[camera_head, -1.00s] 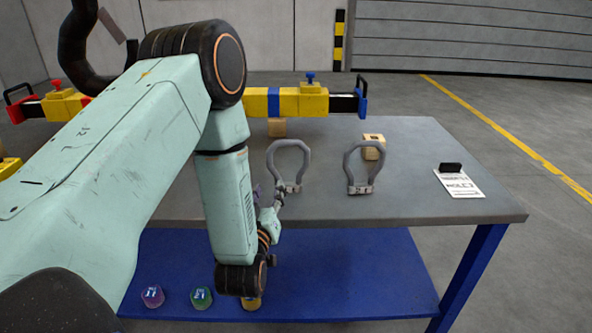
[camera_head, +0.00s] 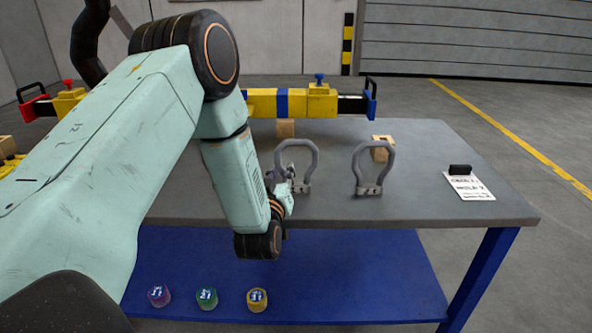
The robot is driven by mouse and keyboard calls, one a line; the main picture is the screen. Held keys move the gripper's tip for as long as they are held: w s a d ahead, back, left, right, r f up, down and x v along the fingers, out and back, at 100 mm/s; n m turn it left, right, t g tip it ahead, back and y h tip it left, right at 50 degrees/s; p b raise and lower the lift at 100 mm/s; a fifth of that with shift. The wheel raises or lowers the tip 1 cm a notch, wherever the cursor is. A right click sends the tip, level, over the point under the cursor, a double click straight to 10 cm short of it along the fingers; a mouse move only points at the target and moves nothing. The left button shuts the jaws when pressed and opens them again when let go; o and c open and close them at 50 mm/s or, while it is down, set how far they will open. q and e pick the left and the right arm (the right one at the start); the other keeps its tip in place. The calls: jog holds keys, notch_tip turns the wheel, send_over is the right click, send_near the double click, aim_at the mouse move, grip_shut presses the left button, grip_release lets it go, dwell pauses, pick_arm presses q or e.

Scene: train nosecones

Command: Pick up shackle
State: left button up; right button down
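Two grey shackles stand upright on the grey table (camera_head: 430,185). The left shackle (camera_head: 314,157) is behind my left gripper (camera_head: 281,178), and the right shackle (camera_head: 369,189) stands apart from it, to the right. My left arm comes in from the left and bends down at the table's front edge. My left gripper is at the left side of the left shackle, overlapping its left leg in the picture. The fingers are small and partly hidden by my wrist, so their opening and any contact are unclear. My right gripper is not in view.
A yellow bar device (camera_head: 318,104) lies along the back of the table. Small wooden blocks (camera_head: 286,128) stand behind the shackles. A white label card (camera_head: 469,186) lies at the right. Purple, green and yellow round pieces (camera_head: 257,299) sit on the blue lower shelf (camera_head: 350,270).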

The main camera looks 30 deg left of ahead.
pick_arm(q)
jog(key=shift+d, duration=0.1)
grip_shut()
dwell(0.6)
